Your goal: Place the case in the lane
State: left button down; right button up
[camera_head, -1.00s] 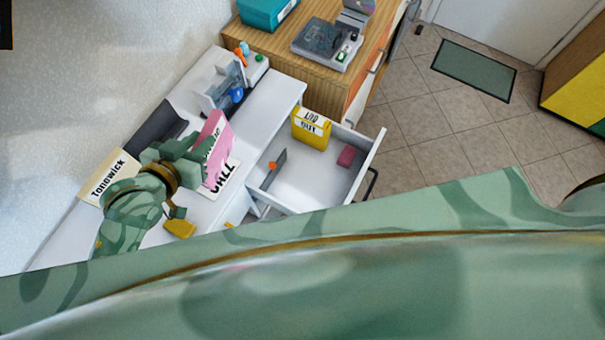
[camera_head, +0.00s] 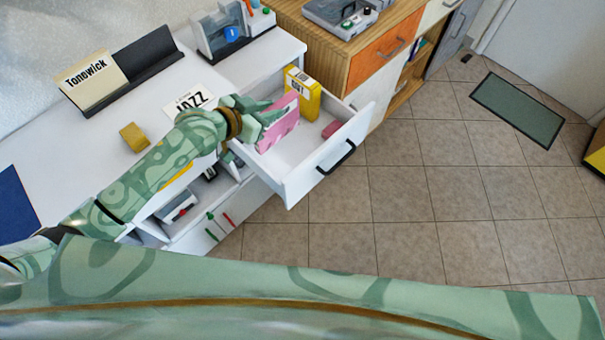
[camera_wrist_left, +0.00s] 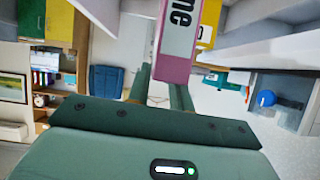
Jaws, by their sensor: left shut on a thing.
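My left gripper (camera_head: 264,113) is shut on a pink case (camera_head: 280,128), held upright at the left side of the open white drawer (camera_head: 312,177). In the left wrist view the pink case (camera_wrist_left: 179,45) stands up between the dark green fingers, with part of a word on its pale spine. A yellow case (camera_head: 302,93) stands upright at the back of the drawer; it also shows in the left wrist view (camera_wrist_left: 209,22). The pink case and gripper hide the drawer's left part, so I cannot tell whether the case touches the floor. My right gripper is out of view.
A small pink block (camera_head: 331,129) lies in the drawer near its front wall. A JAZZ card (camera_head: 190,101) and a Tonewick sign (camera_head: 88,78) are on the white desktop. A wooden cabinet (camera_head: 352,62) stands behind the drawer.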

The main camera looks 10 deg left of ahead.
aim_at(273, 136)
pick_arm(q)
notch_tip(273, 136, down, 5)
jog(key=shift+d+b, duration=0.15)
jog(key=shift+b, duration=0.9)
jog(key=shift+f, duration=0.4)
notch_tip(273, 136, down, 3)
jog(key=shift+f+b, duration=0.1)
jog(key=shift+b, duration=0.85)
jog(key=shift+f+b, duration=0.45)
jog(key=shift+f, duration=0.4)
jog(key=shift+w, duration=0.1)
jog(key=shift+r, duration=0.1)
jog(key=c, duration=1.3)
grip_release()
jog(key=shift+o, duration=0.2)
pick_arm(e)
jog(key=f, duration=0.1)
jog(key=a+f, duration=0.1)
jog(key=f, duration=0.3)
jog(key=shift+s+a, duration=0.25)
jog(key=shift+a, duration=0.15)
